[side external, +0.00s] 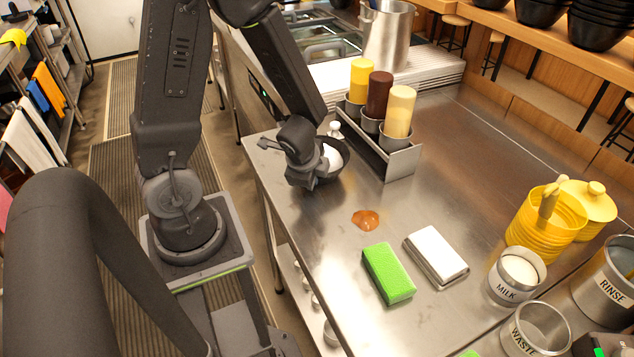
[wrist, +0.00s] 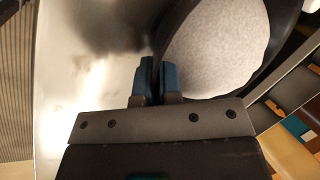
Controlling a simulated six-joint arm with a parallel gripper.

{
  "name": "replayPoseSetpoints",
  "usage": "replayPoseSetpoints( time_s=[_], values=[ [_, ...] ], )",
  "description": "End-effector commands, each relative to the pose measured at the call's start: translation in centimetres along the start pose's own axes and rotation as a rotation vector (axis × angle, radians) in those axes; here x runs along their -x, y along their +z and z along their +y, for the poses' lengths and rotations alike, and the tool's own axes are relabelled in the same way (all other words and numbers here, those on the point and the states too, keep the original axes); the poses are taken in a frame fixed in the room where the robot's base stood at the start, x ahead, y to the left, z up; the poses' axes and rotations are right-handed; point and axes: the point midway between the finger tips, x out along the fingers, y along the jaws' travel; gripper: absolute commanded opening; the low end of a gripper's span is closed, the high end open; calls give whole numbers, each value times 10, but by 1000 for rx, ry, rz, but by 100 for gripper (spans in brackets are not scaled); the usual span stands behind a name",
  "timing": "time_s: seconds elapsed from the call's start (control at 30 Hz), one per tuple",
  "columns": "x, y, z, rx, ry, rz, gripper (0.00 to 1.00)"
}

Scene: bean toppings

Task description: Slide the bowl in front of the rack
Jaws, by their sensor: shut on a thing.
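The dark bowl (side external: 346,160) holds something pale and stands on the steel counter, close to the left side of the rack. In the wrist view the bowl (wrist: 286,28) fills the upper right, cut off by the frame, with a grainy whitish fill. The metal rack (side external: 403,164) holds yellow, dark brown and cream bottles. My gripper (side external: 318,181) is at the bowl's near left side and partly hides it. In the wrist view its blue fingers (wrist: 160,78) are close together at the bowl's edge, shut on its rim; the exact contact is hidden.
A reddish-brown spill (side external: 366,220), a green sponge (side external: 389,274) and a folded white cloth (side external: 436,253) lie on the counter (side external: 330,235) nearer the camera. A milk container (side external: 514,277) and yellow tubs (side external: 545,222) stand at right. The counter's left edge is near the bowl.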

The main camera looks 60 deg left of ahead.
Motion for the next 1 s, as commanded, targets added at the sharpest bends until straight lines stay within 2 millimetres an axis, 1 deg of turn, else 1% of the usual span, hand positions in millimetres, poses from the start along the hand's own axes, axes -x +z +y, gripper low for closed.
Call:
replayPoseSetpoints(
  time_s=[0.03, 0.13, 0.5, 0.53, 0.8, 1.0],
  values=[
    [-1, 4, -1, 2, 3, -3, 0],
    [-2, 7, -3, 0, 3, -2, 0],
    [-2, 8, -4, -1, 3, -2, 0],
    [-2, 8, -4, -1, 3, -2, 8],
    [-2, 8, -4, -1, 1, -1, 34],
    [-2, 7, -4, -1, 0, 0, 35]
  ],
)
